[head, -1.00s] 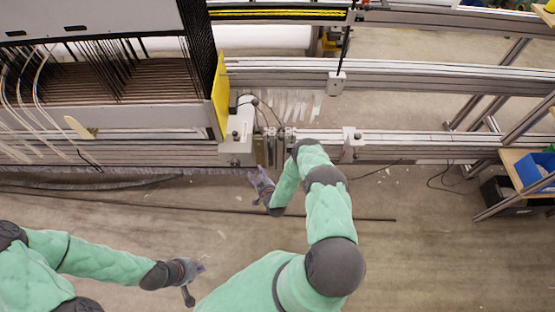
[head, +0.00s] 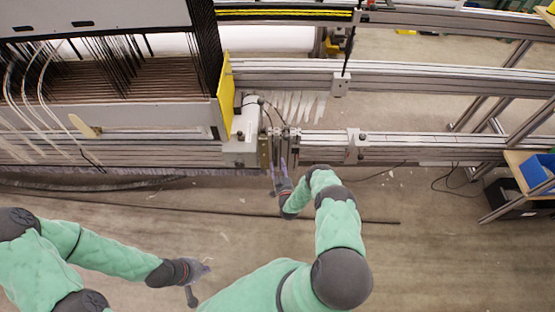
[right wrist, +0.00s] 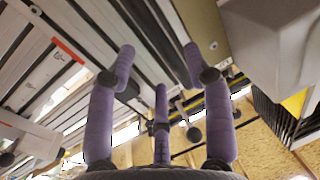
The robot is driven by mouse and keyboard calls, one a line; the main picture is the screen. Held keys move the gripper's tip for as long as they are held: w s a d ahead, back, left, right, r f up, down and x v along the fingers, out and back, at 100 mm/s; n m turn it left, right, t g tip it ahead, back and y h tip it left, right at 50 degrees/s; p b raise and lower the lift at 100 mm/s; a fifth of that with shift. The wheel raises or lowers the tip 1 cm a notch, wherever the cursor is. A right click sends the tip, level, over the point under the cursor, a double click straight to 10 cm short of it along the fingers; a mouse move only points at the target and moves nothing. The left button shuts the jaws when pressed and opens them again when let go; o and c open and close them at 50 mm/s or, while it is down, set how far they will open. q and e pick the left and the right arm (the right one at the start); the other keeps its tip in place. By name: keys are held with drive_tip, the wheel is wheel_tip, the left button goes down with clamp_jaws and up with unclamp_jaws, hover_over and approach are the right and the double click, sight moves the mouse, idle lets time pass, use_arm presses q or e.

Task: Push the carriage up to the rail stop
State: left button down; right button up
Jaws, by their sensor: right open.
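The carriage seems to be the large grey-white unit with the yellow end plate (head: 227,95) and the pale block (head: 240,146) below it on the front rail (head: 400,143). A small white block on that rail, likely the rail stop (head: 356,145), stands to the right with bare rail between. My right gripper (head: 279,166) is open at the front rail edge, just below the upright metal plates beside the pale block. In the right wrist view its purple fingers (right wrist: 158,62) are spread and empty; contact cannot be told. My left gripper (head: 207,266) hangs low over the floor, away from the carriage; its opening is unclear.
A second white block (head: 340,84) sits on the rear rail (head: 420,78). Cables and a dark rod (head: 330,217) lie on the floor in front. A table with a blue bin (head: 537,172) is at the right. The floor in front is mostly free.

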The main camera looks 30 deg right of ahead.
drive_tip(key=shift+b+x, duration=0.8)
drive_tip(key=shift+x, duration=1.9)
drive_tip(key=shift+c, duration=0.3)
clamp_jaws()
